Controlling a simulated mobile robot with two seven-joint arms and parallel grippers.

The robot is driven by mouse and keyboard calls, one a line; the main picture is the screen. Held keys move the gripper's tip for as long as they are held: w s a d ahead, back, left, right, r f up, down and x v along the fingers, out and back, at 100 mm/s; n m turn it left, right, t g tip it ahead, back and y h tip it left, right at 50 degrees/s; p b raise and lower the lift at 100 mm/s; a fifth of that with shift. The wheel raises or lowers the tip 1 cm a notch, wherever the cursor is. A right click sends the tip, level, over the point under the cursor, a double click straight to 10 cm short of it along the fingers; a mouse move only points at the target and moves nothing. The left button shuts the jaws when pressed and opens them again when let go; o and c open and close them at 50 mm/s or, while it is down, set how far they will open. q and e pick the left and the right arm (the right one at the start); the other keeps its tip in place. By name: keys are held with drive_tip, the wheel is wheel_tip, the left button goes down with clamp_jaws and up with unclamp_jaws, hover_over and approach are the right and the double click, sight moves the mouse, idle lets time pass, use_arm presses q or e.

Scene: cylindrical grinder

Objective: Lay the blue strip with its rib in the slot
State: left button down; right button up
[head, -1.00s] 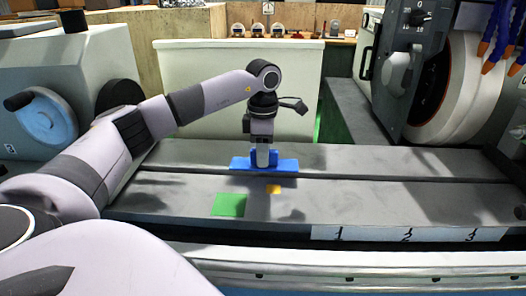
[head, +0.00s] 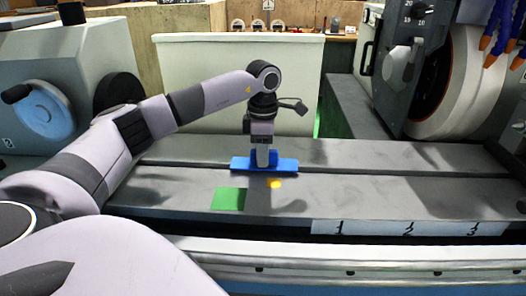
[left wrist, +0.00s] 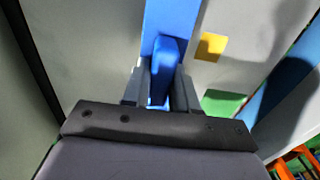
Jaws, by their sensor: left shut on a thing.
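The blue strip (head: 240,163) lies along the grey table's long slot (head: 345,173) in the head view. My left gripper (head: 262,163) points down and is shut on the raised middle part of the strip. In the left wrist view the fingers (left wrist: 161,85) close around this blue part, with the strip (left wrist: 170,18) running away beyond it. The strip looks level and in line with the slot. Its underside and rib are hidden, so I cannot tell whether the rib is in the slot. My right gripper is not in view.
A green square (head: 228,199) and a small yellow piece (head: 274,183) lie on the table in front of the strip. Labels numbered 1 to 3 (head: 409,228) mark the front edge. The grinding wheel housing (head: 455,90) stands at the right. The table's right part is clear.

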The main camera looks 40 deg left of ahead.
use_arm(q)
drive_tip(key=shift+f, duration=0.4)
drive_tip(key=c, duration=0.8)
unclamp_jaws()
drive_tip(key=shift+r+b, duration=0.45)
drive_tip(key=shift+r, duration=3.15)
